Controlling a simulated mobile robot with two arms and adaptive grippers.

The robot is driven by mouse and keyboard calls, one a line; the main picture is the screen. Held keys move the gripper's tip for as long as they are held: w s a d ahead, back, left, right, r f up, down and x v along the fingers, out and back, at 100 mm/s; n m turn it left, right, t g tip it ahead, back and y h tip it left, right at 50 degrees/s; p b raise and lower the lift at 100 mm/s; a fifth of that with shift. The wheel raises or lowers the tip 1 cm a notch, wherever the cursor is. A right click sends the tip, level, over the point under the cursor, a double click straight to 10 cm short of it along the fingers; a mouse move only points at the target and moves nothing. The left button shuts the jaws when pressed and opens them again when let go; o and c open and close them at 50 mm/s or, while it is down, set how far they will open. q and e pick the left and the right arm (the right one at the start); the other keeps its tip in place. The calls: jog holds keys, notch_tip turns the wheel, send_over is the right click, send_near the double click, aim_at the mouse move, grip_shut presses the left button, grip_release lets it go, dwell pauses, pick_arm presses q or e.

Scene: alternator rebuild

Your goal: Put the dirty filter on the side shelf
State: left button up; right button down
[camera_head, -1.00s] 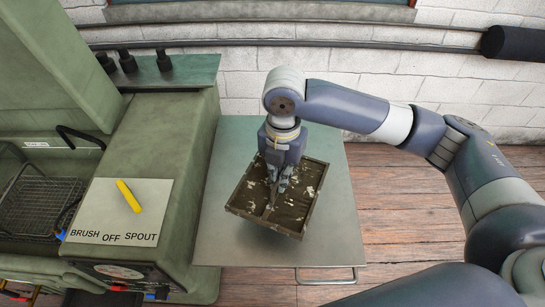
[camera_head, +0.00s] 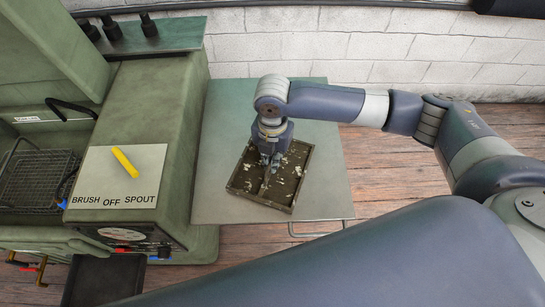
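The dirty filter (camera_head: 284,191) is a dark, square, framed tray spotted with pale grime. It is over the side shelf (camera_head: 218,160), a flat grey-green plate right of the green machine, and appears to lie flat on it or very close above. My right gripper (camera_head: 268,172) points down at the filter's middle, its fingers close together around the centre rib. The fingertips are small and partly hidden, so their grip is hard to make out. My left gripper is not in view.
The green parts washer (camera_head: 150,130) stands at left, with a yellow lever (camera_head: 124,159) on its BRUSH/OFF/SPOUT panel. A wire basket (camera_head: 40,180) sits in its basin. The shelf is bare around the filter. A white brick wall (camera_head: 370,60) is behind.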

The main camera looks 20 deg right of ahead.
jog(key=c, duration=1.9)
grip_release()
jog(key=shift+o, duration=0.5)
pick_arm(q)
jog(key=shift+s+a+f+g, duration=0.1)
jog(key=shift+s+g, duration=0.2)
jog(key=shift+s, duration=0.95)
pick_arm(e)
jog(key=shift+r, duration=0.5)
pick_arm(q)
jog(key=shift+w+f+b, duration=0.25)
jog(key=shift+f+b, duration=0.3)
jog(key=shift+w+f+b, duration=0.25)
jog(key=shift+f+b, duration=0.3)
pick_arm(e)
notch_tip(320, 180, up, 11)
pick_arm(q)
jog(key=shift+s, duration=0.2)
